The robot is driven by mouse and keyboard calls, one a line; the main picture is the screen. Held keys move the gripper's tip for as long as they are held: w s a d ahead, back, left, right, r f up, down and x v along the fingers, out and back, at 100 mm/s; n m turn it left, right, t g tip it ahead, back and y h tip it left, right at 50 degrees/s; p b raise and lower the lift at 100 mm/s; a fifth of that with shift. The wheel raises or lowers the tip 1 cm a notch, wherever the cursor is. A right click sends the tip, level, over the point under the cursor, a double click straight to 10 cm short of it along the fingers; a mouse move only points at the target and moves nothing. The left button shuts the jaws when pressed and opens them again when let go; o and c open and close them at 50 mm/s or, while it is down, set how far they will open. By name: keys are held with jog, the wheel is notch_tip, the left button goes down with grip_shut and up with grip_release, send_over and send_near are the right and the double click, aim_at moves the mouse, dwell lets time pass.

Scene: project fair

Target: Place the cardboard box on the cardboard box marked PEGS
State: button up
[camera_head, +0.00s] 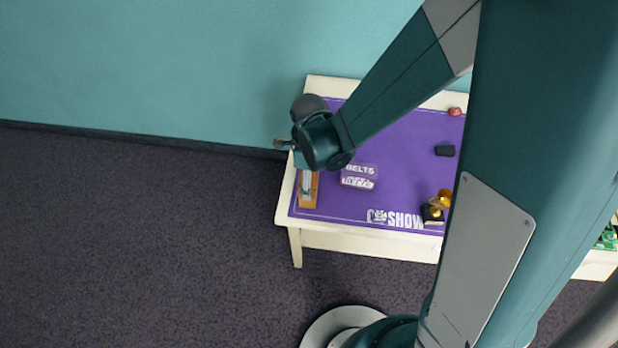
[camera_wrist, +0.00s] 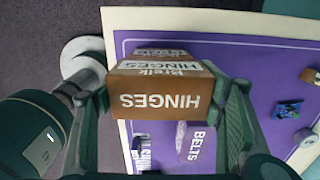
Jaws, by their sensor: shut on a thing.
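My gripper (camera_wrist: 162,108) is shut on a brown cardboard box marked HINGES (camera_wrist: 155,98), with a finger on each side. In the head view my wrist (camera_head: 322,142) hangs over the table's left end and hides the held box. Another brown box (camera_head: 308,193) with pale lettering lies at the table's front left corner. In the wrist view a brown box face with white lettering (camera_wrist: 160,51) shows just beyond the held box and is mostly covered by it. I cannot read its marking, and cannot tell the gap between the boxes.
A purple box marked BELTS (camera_head: 359,176) lies right of the brown box. A gold trophy (camera_head: 444,198), a black item (camera_head: 445,150) and a red item (camera_head: 455,111) are farther right on the purple cloth (camera_head: 400,160). The wall (camera_head: 150,70) is close behind the table.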

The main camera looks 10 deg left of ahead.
jog(key=shift+f, duration=0.1)
jog(key=o, duration=1)
jog(key=shift+r+p, duration=0.9)
jog(key=shift+r, duration=5.25)
